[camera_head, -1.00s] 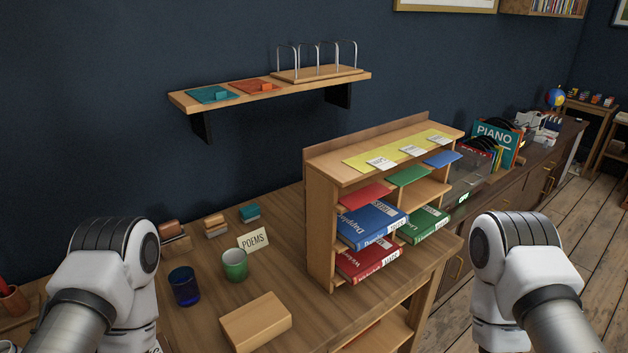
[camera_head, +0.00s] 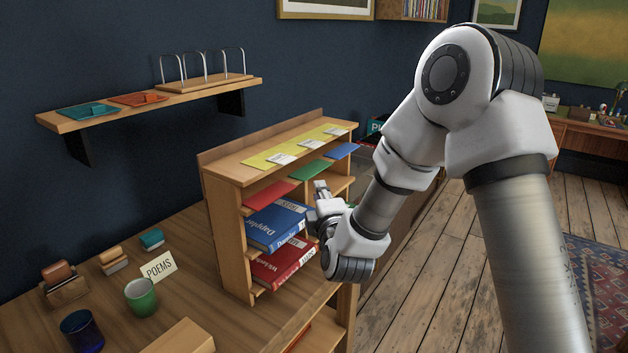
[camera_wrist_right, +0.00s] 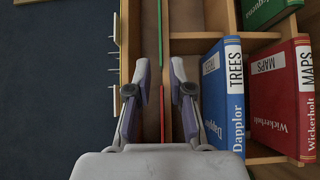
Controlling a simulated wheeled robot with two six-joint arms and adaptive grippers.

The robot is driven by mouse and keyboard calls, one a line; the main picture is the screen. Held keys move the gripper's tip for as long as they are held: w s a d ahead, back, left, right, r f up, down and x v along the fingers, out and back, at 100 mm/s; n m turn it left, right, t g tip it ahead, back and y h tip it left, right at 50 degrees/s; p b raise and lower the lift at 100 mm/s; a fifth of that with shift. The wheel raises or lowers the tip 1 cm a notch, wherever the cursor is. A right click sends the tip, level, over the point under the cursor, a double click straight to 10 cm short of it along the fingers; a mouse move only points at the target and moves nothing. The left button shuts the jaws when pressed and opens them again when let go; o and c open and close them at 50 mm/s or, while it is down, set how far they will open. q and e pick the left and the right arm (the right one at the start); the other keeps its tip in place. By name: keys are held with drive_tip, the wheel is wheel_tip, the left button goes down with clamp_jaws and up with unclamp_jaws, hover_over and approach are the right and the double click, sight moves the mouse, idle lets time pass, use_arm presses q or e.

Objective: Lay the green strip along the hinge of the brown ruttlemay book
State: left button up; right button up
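A flat green piece (camera_head: 310,171), which may be the green strip, lies between a red piece (camera_head: 270,194) and a blue piece (camera_head: 343,151) in the upper level of the small bookcase. In the right wrist view the green piece (camera_wrist_right: 160,30) shows edge-on as a thin line, beyond my fingertips. My right gripper (camera_head: 321,188) is in front of the bookcase; its fingers (camera_wrist_right: 159,78) are open and empty, the red piece's edge (camera_wrist_right: 163,112) showing between them. I cannot make out a brown ruttlemay book. My left gripper is out of view.
The bookcase (camera_head: 226,222) holds a blue Dapplor book (camera_head: 275,228), a red Wickerholt book (camera_head: 279,264) and a green book (camera_wrist_right: 265,8). A yellow sheet (camera_head: 258,159) lies on top. A green cup (camera_head: 141,297), a blue cup (camera_head: 80,331) and a tan block (camera_head: 182,340) stand on the table.

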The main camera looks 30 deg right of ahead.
drive_tip(key=p+x, duration=0.1)
drive_tip(key=x, duration=0.5)
drive_tip(key=shift+d, duration=0.1)
clamp_jaws()
drive_tip(key=s+a+r+p, duration=0.2)
drive_tip(key=s+r, duration=0.1)
drive_tip(key=s, duration=0.3)
drive_tip(key=s+a+r+p, duration=0.3)
drive_tip(key=s+r, duration=0.1)
drive_tip(key=s, duration=0.3)
drive_tip(key=shift+a+r, duration=0.25)
drive_tip(key=shift+w+d+f, duration=0.1)
